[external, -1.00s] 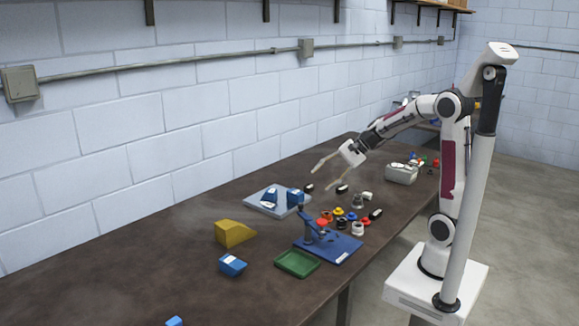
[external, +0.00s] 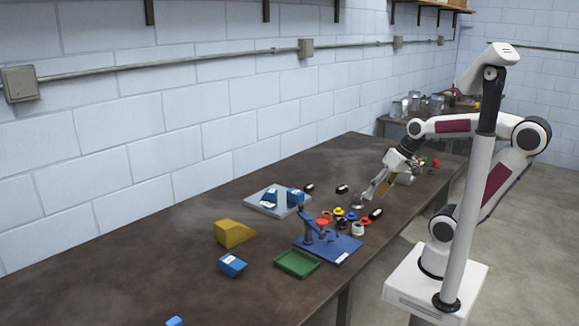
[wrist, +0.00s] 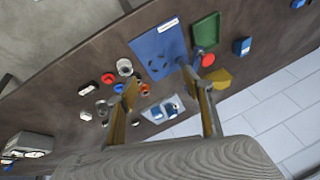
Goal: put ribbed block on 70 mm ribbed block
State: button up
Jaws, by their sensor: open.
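Two blue blocks, the left one (external: 269,198) with a white label and the right one (external: 296,196), sit close together on a pale grey plate (external: 256,207). The plate also shows in the wrist view (wrist: 147,107), between my fingers. A separate blue block with a white label (external: 232,265) lies on the table, front left. Ribs are too small to make out, so I cannot tell which block is the 70 mm one. My gripper (external: 373,194) is open and empty, above the table to the right of the plate. Its spread fingers show in the wrist view (wrist: 159,77).
A blue fixture (external: 338,247) with a post and red knob stands beside a green tray (external: 297,263). A yellow wedge (external: 234,232) is left of them. Several small coloured round parts lie below my gripper. A grey box sits farther back. The left table is mostly clear.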

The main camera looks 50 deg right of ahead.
aim_at(309, 188)
jog(key=shift+s+d+f+n+t+h, duration=0.1)
jog(key=shift+s+d+n+t+h, duration=0.1)
jog(key=shift+s+d+n+h, duration=0.6)
jog(key=shift+s+d+f+n+t+h, duration=0.15)
jog(key=shift+s+d+n, duration=0.35)
jog(key=shift+s+d, duration=0.65)
jog(key=shift+o, duration=0.5)
jog(key=shift+s+a+r, duration=0.1)
jog(key=shift+a, duration=0.1)
